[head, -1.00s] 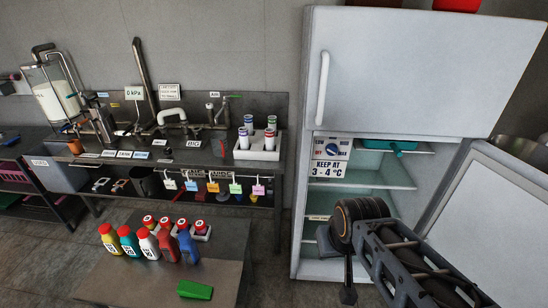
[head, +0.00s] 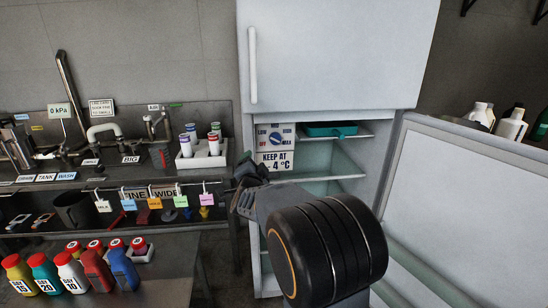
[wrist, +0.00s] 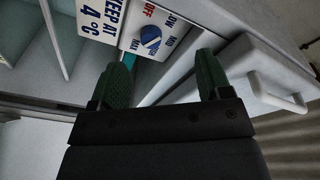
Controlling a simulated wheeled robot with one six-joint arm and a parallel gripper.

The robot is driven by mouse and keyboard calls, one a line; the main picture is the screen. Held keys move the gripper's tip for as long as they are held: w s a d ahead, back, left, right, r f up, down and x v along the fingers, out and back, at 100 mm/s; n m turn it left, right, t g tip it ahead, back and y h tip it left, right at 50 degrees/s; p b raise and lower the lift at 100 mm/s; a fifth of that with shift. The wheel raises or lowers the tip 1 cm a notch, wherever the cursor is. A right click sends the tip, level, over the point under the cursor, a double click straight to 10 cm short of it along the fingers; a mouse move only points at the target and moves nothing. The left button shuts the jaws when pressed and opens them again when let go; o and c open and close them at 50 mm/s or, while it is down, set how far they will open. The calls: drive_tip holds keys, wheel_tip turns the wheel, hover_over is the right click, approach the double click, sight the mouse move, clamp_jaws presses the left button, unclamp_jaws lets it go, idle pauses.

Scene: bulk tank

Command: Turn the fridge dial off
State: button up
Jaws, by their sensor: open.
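The fridge dial (head: 276,137) is a round blue knob on a white panel inside the open fridge (head: 340,60), above the "KEEP AT 4 °C" sign (head: 275,160). In the head view my gripper (head: 247,176) is just left of and below the sign, partly hidden by my arm.
The fridge door (head: 470,190) stands open at the right. A teal tray (head: 330,129) sits on the upper shelf. The steel counter (head: 225,150) with a rack of tubes (head: 200,155) is close on the left. Several coloured bottles (head: 95,270) stand at the lower left.

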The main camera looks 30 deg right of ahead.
sight(275, 141)
drive_tip(key=w+d+m+h, duration=0.1)
drive_tip(key=w+d, duration=0.2)
drive_tip(key=d, duration=0.1)
drive_tip(key=w+d+r+m+h, duration=0.1)
drive_tip(key=w+d, duration=0.2)
drive_tip(key=d, duration=0.2)
drive_tip(key=w+d+m+g+h, duration=0.1)
drive_tip(key=w+d, duration=0.2)
drive_tip(key=d, duration=0.1)
drive_tip(key=shift+d+r+m+h, duration=0.2)
drive_tip(key=shift+d+m+h, duration=0.1)
drive_tip(key=shift+d+h, duration=0.1)
drive_tip(key=c, duration=0.9)
